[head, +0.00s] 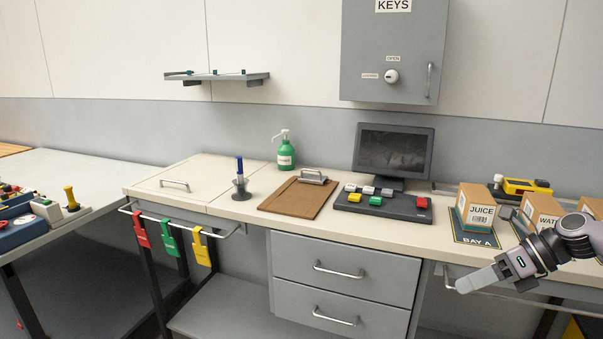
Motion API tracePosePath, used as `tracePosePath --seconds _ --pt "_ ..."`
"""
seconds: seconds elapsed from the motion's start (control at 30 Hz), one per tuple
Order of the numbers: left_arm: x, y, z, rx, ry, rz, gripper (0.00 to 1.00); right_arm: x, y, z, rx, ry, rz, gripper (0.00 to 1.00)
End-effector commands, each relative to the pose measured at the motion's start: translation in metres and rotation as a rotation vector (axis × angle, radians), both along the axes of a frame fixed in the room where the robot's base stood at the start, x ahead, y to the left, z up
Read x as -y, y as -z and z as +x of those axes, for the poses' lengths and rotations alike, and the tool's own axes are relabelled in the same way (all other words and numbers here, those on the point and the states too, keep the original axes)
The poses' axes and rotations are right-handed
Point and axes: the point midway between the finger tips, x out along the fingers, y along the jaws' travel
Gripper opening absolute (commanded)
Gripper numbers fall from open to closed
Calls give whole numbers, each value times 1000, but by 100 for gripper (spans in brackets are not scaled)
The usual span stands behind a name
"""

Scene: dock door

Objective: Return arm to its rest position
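My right gripper (478,281) comes in from the right edge, in front of the bench edge below the juice box (475,209). Its fingers point left and seem to lie together, but from this side I cannot tell whether they are open or shut. I see nothing held in them. My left gripper is out of view.
The bench (340,227) holds a clipboard (296,197), a keypad (384,204), a monitor (393,150), a green bottle (286,155) and boxes on the right. A grey key cabinet (393,45) hangs above. Drawers (342,270) are below. Tags hang from the left rail.

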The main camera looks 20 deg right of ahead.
Motion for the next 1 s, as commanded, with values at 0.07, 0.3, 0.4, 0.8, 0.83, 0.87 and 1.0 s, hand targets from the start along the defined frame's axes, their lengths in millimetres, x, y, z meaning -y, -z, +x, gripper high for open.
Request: tracePosePath --seconds 0.07,0.3,0.4,0.8,0.83,0.87,1.0 --pt "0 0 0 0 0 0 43 -20 30 0 -22 102 153 37" --pt "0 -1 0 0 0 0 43 -68 98 -5 -130 443 567 37" --pt "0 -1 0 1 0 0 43 -86 122 -11 -196 592 730 37" --pt "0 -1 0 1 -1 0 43 -165 214 -59 -595 1271 1368 37" --pt "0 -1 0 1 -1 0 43 -172 220 -64 -633 1325 1412 37" --pt "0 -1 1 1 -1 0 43 -178 226 -69 -671 1378 1454 37" --pt "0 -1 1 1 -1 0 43 -213 249 -95 -858 1619 1637 37"
